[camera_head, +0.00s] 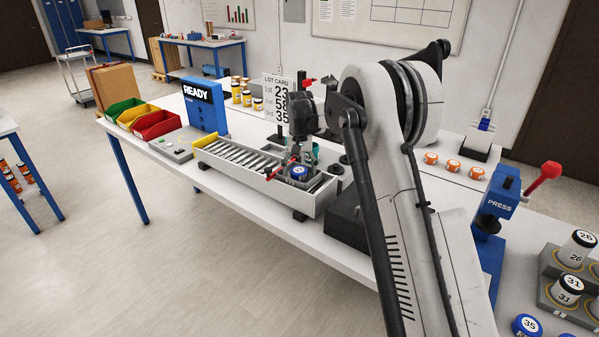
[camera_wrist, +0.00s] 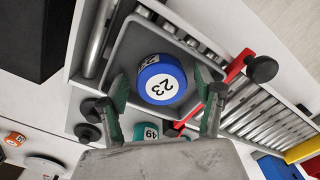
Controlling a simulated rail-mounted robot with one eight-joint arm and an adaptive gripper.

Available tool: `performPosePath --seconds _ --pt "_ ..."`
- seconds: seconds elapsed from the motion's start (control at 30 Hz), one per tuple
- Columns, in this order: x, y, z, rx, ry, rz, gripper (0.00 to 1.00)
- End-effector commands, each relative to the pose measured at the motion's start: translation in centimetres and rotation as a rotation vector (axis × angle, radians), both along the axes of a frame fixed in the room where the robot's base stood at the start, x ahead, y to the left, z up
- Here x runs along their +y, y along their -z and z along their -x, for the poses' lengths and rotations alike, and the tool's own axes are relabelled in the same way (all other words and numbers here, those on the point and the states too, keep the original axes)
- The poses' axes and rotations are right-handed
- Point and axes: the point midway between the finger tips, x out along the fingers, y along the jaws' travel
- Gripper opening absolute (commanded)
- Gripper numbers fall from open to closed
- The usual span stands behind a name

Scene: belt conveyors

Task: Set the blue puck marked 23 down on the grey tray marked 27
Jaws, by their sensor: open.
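The blue puck marked 23 (camera_wrist: 162,79) has a white top label and appears to rest in a grey tray (camera_wrist: 124,57) on the roller conveyor. It also shows in the head view (camera_head: 299,171), below my gripper. No 27 mark on the tray is visible in either view. My gripper (camera_wrist: 160,82) is open, with one green-tipped finger on each side of the puck. In the wrist view gaps show between both fingers and the puck. The arm hides part of the conveyor in the head view.
A red lever with a black knob (camera_wrist: 262,68) stands close beside the tray. A teal puck marked 49 (camera_wrist: 147,131) lies near my gripper, outside the tray. A blue press (camera_head: 497,207) and a rack of marked cylinders (camera_head: 555,300) stand at the right. Bare conveyor rollers (camera_head: 240,160) lie left of the tray.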

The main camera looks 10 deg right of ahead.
Motion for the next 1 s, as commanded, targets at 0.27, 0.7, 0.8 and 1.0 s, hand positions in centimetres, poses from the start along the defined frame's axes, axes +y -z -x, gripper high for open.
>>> performPosePath --seconds 0.27,0.7,0.8,1.0 --pt "0.0 -4.4 0.0 0.000 0.000 0.000 0.66" --pt "0.0 -11.3 0.0 0.000 0.000 0.000 0.66" --pt "0.0 -11.9 0.1 -0.002 0.000 0.000 0.66" --pt "0.0 -14.5 2.4 -0.036 -0.010 0.000 0.66"
